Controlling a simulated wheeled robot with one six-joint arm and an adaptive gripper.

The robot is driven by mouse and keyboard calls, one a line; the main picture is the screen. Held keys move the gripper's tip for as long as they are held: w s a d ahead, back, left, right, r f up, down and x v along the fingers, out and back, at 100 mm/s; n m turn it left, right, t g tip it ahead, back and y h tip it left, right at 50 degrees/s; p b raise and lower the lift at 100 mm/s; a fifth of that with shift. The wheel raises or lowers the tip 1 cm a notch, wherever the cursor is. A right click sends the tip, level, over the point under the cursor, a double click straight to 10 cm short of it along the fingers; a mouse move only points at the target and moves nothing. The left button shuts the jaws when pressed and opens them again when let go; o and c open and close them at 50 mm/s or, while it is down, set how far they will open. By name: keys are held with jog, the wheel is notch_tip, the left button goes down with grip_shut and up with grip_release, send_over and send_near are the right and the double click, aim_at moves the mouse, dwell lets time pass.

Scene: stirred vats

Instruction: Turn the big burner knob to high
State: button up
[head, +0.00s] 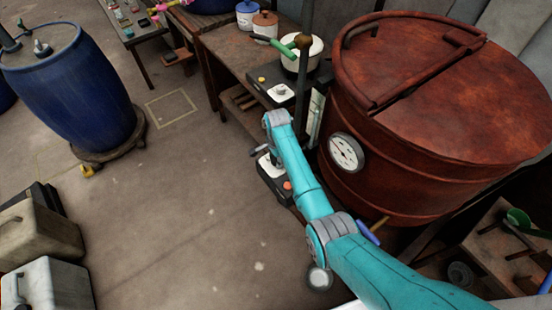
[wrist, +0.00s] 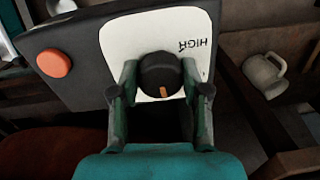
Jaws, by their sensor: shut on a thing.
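The big burner knob (wrist: 158,72) is round and black with an orange pointer mark. It sits on a white plate (wrist: 118,48) on a dark control box (wrist: 82,70). The orange mark points toward the bottom of the wrist view. The word HIGH is printed upside down at the plate's upper right, with a small tick beside it, so the mark is away from it. My gripper (wrist: 160,80) has one finger on each side of the knob and is shut on it. In the head view the control box (head: 275,188) shows below my wrist; the knob is hidden there.
An orange button (wrist: 54,62) is left of the knob, and a grey mug (wrist: 264,75) stands at right. A rusty red vat (head: 430,110) with a dial gauge (head: 346,153) stands right of my arm. A small burner (head: 283,91) holds a pot. Open floor (head: 190,220) lies left.

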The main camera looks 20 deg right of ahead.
jog(key=n, duration=0.5)
jog(key=shift+n, duration=0.4)
jog(key=n, duration=0.5)
jog(key=shift+d+n, duration=0.1)
jog(key=shift+n, duration=0.2)
jog(key=n, duration=1.1)
jog(key=shift+g, duration=0.3)
jog(key=shift+n, duration=0.4)
jog(key=o, duration=1.2)
jog(key=shift+c, duration=0.2)
